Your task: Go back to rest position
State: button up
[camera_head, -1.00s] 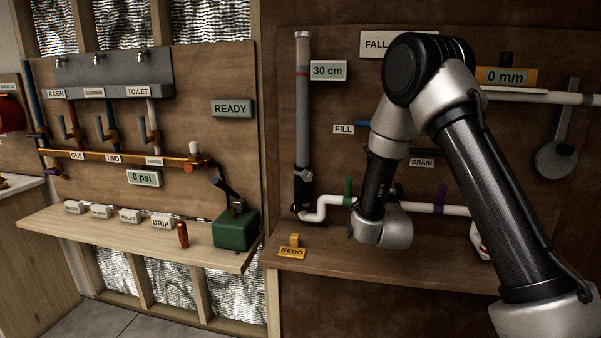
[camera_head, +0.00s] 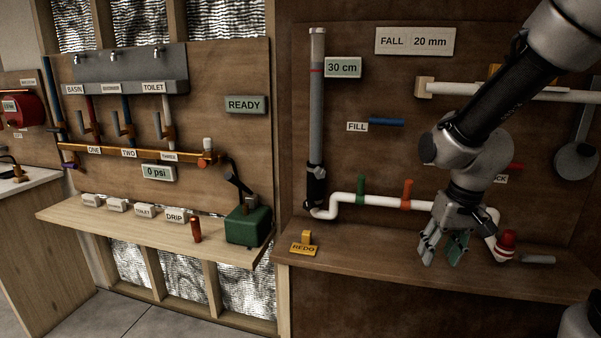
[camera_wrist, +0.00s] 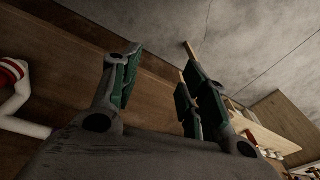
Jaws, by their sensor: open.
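My gripper (camera_head: 445,258) hangs below my wrist in front of the right-hand board, over the front part of the brown shelf (camera_head: 370,258). Its green-padded fingers are spread and point down, with nothing between them. The wrist view shows the same open fingers (camera_wrist: 160,90), with the shelf and the floor beyond. My upper arm crosses the right of the head view and hides part of the board and of the white pipe.
A white pipe (camera_head: 350,198) with a green handle (camera_head: 361,188) and an orange-red handle (camera_head: 406,194) runs behind my gripper. A yellow REDO tag (camera_head: 304,247) sits at the shelf's left. Open floor shows at lower left.

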jog(key=s+d+r+t, duration=0.1)
jog(key=s+d+r, duration=0.2)
jog(key=s+r, duration=0.3)
jog(key=s+d+r+t, duration=0.1)
jog(key=s+d+r, duration=0.2)
jog(key=s+r, duration=0.4)
jog(key=shift+t+h, duration=0.4)
